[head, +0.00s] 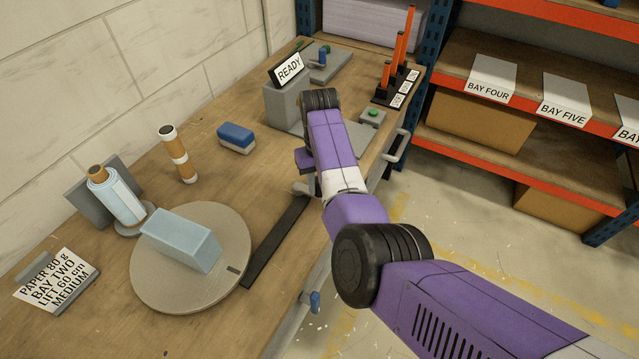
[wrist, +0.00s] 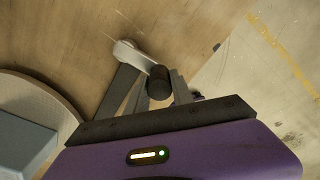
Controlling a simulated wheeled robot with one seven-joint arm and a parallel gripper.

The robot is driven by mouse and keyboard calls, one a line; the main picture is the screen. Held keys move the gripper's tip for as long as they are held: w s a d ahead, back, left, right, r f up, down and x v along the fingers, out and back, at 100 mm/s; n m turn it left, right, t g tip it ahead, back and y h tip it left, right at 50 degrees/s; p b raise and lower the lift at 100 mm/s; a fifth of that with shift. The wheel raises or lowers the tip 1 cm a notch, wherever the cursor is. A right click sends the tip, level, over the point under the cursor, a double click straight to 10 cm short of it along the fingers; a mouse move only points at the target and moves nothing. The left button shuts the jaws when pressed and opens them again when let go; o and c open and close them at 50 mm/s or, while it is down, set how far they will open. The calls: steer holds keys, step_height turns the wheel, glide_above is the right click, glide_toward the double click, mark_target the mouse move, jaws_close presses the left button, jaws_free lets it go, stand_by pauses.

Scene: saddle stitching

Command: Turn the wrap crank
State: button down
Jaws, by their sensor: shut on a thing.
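The wrap crank shows in the wrist view as a short grey arm (wrist: 138,58) with a round pale hub at its upper left end and a dark upright knob (wrist: 160,80) at the other end. My gripper (wrist: 158,94) has its fingers on either side of the knob and is shut on it. In the head view my purple arm hides most of the crank and the fingertips. The round grey turntable (head: 165,297) carries a pale blue wrapped block (head: 180,240); both also show at the left edge of the wrist view.
A READY sign (head: 289,69) is at the back. Shelving stands right, beyond open floor.

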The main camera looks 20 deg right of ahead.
steer(key=c, duration=1.1)
jaws_free()
steer(key=shift+r, duration=0.1)
steer(key=shift+r+b, duration=0.45)
steer(key=shift+r, duration=3.45)
